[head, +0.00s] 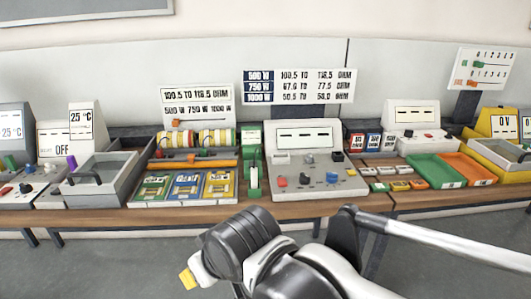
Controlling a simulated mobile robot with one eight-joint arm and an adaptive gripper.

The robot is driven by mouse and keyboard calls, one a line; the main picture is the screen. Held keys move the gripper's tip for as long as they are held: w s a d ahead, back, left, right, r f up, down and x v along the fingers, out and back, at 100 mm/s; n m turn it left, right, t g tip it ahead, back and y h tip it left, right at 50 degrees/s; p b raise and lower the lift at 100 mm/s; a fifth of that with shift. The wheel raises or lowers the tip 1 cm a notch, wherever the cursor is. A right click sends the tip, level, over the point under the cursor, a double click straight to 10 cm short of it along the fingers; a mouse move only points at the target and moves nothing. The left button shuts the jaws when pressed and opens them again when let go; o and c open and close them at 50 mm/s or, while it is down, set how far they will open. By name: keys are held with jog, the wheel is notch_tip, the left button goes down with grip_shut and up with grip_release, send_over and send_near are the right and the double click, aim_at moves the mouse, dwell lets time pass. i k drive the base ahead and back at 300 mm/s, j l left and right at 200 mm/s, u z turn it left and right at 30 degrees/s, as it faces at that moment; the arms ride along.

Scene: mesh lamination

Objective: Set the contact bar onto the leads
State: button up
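A long orange bar (196,164), which may be the contact bar, lies across the tray behind three coloured panels. The panels are green (154,187), blue (187,185) and yellow (219,184). I cannot make out the leads for certain at this size. My arm reaches in from the bottom of the head view. Its end, my gripper (190,275), shows a white part and a yellow tip at the lower left, in front of the bench and apart from the bar. Its fingers are too small and too hidden to tell open from shut.
A wooden bench (300,209) runs across the view. A grey meter console (318,182) stands at its middle, beside a green upright device (253,175). Green (436,172) and orange (468,170) trays lie to the right. A grey lidded box (103,180) stands left.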

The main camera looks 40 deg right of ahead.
aim_at(191, 164)
jog(key=z, duration=0.55)
jog(key=i+j+z, duration=0.1)
jog(key=i, duration=0.45)
jog(key=i+j, duration=0.15)
jog(key=i, duration=0.4)
jog(key=z, duration=0.05)
